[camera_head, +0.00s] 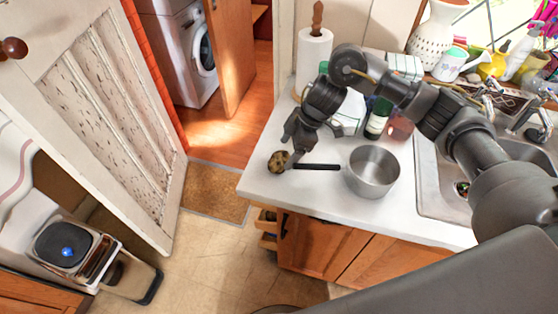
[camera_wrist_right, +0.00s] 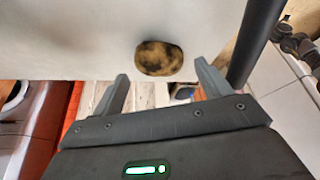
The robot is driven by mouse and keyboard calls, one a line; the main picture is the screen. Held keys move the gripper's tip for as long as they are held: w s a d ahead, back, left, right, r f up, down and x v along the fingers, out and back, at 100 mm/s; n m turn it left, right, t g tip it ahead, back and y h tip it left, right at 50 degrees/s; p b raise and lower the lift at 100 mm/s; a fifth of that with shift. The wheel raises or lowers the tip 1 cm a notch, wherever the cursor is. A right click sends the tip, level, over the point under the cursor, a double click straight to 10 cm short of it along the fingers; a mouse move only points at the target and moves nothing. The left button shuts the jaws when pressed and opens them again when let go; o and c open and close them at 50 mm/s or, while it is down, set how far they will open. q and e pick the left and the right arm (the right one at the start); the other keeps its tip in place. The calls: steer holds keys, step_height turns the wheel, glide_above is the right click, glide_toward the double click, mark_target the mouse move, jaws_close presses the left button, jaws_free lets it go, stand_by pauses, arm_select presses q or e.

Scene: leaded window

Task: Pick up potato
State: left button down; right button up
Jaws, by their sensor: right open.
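The potato (camera_head: 278,162) is brown with dark patches and lies on the white countertop (camera_head: 262,187) near its left end. In the right wrist view the potato (camera_wrist_right: 158,58) shows just beyond the fingertips, between their lines. My right gripper (camera_head: 291,155) reaches down beside the potato, and one finger overlaps its right side in the head view. In the wrist view the right gripper (camera_wrist_right: 160,82) has its fingers apart with nothing between them. I cannot tell whether a finger touches the potato. My left gripper is not in view.
A metal saucepan (camera_head: 373,171) stands right of the potato, its black handle (camera_head: 318,167) pointing toward it. A paper towel roll (camera_head: 313,60), a dark bottle (camera_head: 378,118) and the sink (camera_head: 430,185) are farther off. The counter's left edge is close to the potato.

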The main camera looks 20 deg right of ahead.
mark_target(283, 156)
steer(key=p+x, duration=0.1)
steer(key=x, duration=0.4)
steer(key=shift+w, duration=0.1)
steer(key=shift+c, duration=0.5)
steer(key=c, duration=0.7)
